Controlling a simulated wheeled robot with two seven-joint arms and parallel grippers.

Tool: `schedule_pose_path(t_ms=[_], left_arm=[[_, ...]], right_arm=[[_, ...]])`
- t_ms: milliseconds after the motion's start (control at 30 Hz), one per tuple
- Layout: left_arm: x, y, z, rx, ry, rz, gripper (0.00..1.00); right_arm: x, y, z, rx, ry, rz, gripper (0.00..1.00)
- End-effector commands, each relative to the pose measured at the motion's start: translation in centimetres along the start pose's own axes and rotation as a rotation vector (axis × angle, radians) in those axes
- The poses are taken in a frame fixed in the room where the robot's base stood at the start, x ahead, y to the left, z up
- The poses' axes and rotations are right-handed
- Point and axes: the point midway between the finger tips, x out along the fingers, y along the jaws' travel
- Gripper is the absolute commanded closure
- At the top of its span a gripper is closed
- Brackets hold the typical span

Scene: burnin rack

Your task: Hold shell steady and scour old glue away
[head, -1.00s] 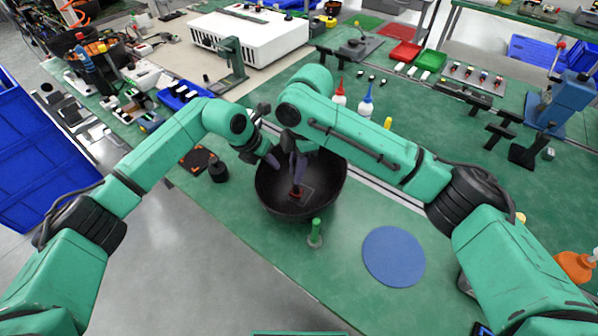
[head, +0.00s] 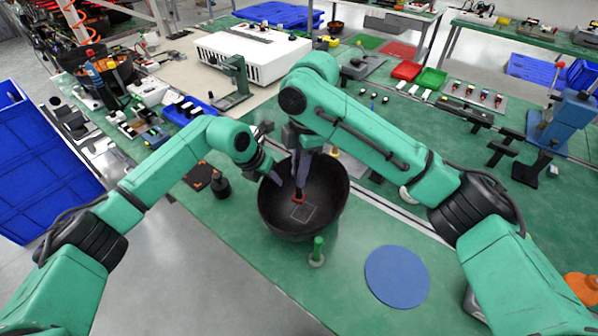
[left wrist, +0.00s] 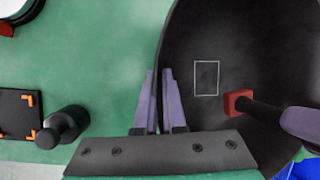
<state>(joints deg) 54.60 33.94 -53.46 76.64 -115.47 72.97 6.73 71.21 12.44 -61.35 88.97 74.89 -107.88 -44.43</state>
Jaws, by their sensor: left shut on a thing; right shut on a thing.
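The shell is a large black bowl (head: 277,218) on the green bench in the head view, with a pale square outline (head: 302,212) on its inner wall. My left gripper (head: 276,177) is shut on the bowl's left rim; in the left wrist view its purple fingers (left wrist: 160,100) pinch the edge of the bowl (left wrist: 240,50). My right gripper (head: 300,180) is shut on a dark tool with a red tip (head: 299,199), held inside the bowl. In the left wrist view the red tip (left wrist: 238,102) is just right of the outlined square (left wrist: 207,78).
A green-topped upright post (head: 317,250) stands close in front of the bowl. A blue round mat (head: 397,277) lies to the right. A black knobbed weight (head: 221,187) stands at left. A white box (head: 250,52) stands behind. The bench's near edge is close.

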Motion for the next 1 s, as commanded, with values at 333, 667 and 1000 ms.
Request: schedule_pose_path(t_ms=[333, 667, 1000], left_arm=[[0.1, 0.0, -0.1, 0.0, 0.001, 0.001, 0.58], [-0.7, 0.1, 0.1, 0.0, -0.002, 0.002, 0.58], [-9.0, 0.1, 0.1, 0.001, -0.003, 0.003, 0.58]], right_arm=[[0.0, 0.0, 0.0, 0.0, 0.0, 0.001, 1.0], [0.0, 0.0, 0.0, 0.0, 0.0, 0.001, 1.0], [0.0, 0.0, 0.0, 0.0, 0.0, 0.001, 1.0]])
